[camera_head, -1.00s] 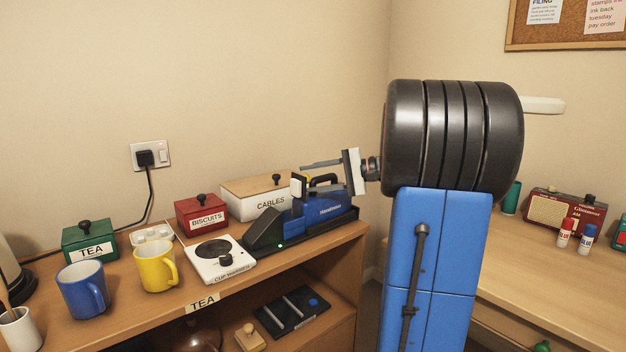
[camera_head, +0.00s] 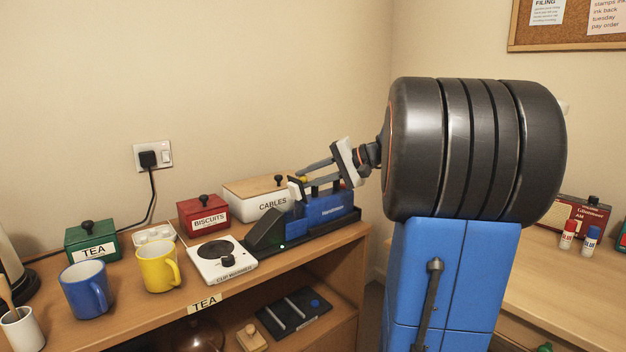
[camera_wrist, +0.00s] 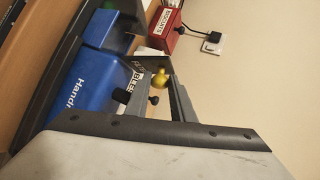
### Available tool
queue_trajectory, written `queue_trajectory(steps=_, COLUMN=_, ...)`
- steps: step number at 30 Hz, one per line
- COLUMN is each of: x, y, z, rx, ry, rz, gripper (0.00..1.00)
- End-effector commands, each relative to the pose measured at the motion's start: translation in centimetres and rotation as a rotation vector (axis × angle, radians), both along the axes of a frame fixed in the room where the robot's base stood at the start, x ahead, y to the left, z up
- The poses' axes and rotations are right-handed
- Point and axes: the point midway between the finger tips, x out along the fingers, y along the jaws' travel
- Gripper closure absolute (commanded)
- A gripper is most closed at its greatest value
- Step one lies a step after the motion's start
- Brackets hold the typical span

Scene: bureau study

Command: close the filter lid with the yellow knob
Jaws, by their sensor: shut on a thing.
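The blue hand vacuum (camera_head: 334,208) lies in a black dock (camera_head: 318,232) at the right end of the shelf top; its blue body also shows in the wrist view (camera_wrist: 82,88). My gripper (camera_head: 303,180) reaches down to it from the right, tilted. In the wrist view the yellow knob (camera_wrist: 158,80) sits between my fingers, and my gripper (camera_wrist: 160,76) is shut on it. Only a small bit of the knob shows yellow in the head view (camera_head: 303,179). The fingers hide most of the filter lid, and I cannot tell its angle.
A white CABLES box (camera_head: 262,198) stands close behind the vacuum, with a red BISCUITS box (camera_head: 203,212) left of it. A white cup warmer (camera_head: 222,260) lies in front left. A yellow mug (camera_head: 157,264) and blue mug (camera_head: 85,288) stand farther left.

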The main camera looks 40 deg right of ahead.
Motion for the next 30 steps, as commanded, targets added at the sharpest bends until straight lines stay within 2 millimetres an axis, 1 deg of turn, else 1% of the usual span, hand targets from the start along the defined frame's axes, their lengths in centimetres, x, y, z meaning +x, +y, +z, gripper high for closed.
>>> queue_trajectory(steps=1, x=0.0, y=0.5, z=0.2, rx=-0.044, ry=-0.003, rz=0.001, gripper=1.00)
queue_trajectory(steps=6, x=-0.1, y=1.8, z=0.4, rx=-0.207, ry=-0.010, rz=0.003, gripper=1.00)
queue_trajectory(steps=14, x=-0.1, y=3.6, z=0.3, rx=-0.454, ry=-0.019, rz=0.003, gripper=1.00)
queue_trajectory(steps=24, x=-0.2, y=5.9, z=-0.5, rx=-0.777, ry=-0.030, rz=0.005, gripper=1.00)
queue_trajectory(steps=30, x=-0.2, y=6.7, z=-1.3, rx=-0.952, ry=-0.038, rz=0.003, gripper=1.00)
